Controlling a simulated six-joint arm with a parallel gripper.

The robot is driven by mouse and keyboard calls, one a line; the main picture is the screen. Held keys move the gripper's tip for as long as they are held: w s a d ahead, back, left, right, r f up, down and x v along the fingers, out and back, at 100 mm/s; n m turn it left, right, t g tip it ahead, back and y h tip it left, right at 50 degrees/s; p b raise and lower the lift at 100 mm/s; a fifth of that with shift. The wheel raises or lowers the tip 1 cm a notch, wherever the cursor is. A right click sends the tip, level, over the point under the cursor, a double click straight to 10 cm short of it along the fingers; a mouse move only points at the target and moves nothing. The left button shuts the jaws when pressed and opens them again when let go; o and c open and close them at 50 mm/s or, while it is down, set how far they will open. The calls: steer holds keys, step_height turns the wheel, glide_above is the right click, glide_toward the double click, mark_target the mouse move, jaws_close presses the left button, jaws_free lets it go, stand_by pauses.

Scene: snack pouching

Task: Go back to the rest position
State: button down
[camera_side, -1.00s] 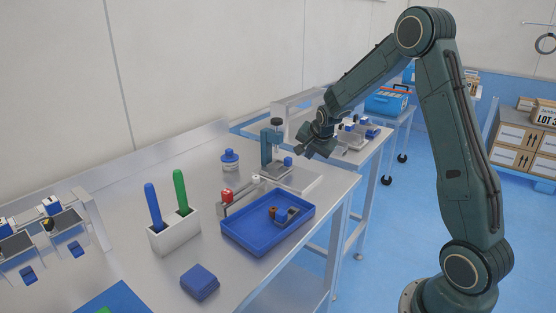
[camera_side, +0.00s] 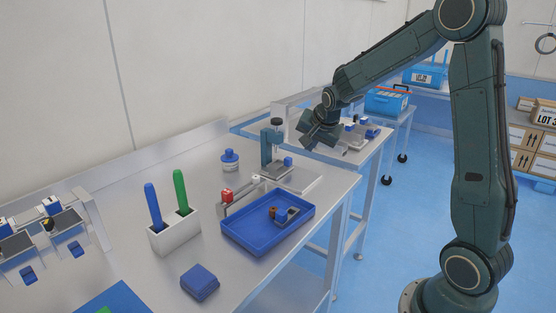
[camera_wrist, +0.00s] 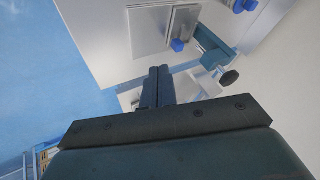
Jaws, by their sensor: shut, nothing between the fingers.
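My gripper (camera_side: 318,137) hangs in the air in the side view, above the gap between the front steel table and the table behind it, to the right of the teal press. In the wrist view its two fingers (camera_wrist: 158,80) lie against each other, shut with nothing between them. Below the fingertips in that view are the edge of the steel table (camera_wrist: 105,62) and the blue floor. The exact fingertips are hard to make out in the side view.
The teal press (camera_side: 270,148) on a pale base stands near the gripper. A blue tray (camera_side: 262,247) with small parts lies in front, beside a white holder (camera_side: 175,236) with blue and green tools. A blue bin (camera_side: 386,101) stands farther back.

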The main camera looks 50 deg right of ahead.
steer(key=s+a+r+n+y, duration=0.1)
steer(key=s+a+r+n, duration=0.3)
steer(key=s+a, duration=0.25)
steer(key=s+a+r+n+y, duration=0.1)
steer(key=s+a+r+n, duration=0.35)
steer(key=a, duration=0.35)
steer(key=s+a+n+y, duration=0.1)
steer(key=s+a+n, duration=0.2)
steer(key=s, duration=0.4)
steer(key=s+a+n+y, duration=0.1)
steer(key=s+a+n, duration=0.2)
steer(key=s, duration=0.4)
steer(key=shift+s+a+f, duration=0.3)
steer(key=shift+s+a, duration=0.1)
steer(key=shift+a, duration=0.05)
steer(key=shift+n, duration=0.25)
